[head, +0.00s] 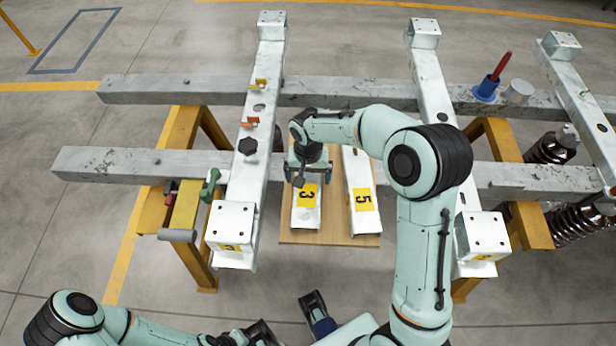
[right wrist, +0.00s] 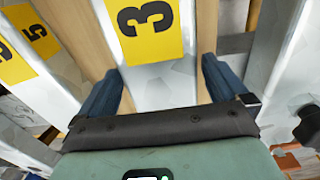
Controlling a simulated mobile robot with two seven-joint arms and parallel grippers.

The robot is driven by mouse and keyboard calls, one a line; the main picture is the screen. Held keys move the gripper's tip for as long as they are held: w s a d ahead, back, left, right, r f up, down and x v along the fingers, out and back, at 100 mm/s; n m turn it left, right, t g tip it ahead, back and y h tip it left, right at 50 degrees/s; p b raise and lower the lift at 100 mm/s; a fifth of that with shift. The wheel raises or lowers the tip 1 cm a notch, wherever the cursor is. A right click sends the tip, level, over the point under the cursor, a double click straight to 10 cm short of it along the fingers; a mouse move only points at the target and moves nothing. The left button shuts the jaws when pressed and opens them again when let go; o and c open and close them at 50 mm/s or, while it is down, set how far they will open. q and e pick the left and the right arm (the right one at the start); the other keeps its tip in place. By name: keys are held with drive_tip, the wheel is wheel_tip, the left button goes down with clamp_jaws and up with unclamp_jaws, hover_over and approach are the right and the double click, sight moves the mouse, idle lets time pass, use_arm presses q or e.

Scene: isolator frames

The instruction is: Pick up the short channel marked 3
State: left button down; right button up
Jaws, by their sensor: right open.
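The short channel marked 3 (head: 305,212) is a pale metal piece with a yellow label, lying on a wooden board (head: 335,239). In the right wrist view the channel (right wrist: 172,88) runs up between my fingers. My right gripper (head: 308,173) is over its far part, open. In the right wrist view the blue fingers of the right gripper (right wrist: 162,70) stand one on each side of the channel; whether they touch it I cannot tell. The channel's far end is hidden by the gripper and arm. My left gripper (head: 255,334) is only partly seen at the bottom edge.
The short channel marked 5 (head: 361,196) lies just right on the same board. Long pale rails (head: 246,185) and (head: 433,90) flank the board, crossing grey beams (head: 130,163).

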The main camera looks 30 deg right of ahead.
drive_tip(key=c, duration=1.7)
drive_tip(key=shift+w+r, duration=0.1)
clamp_jaws()
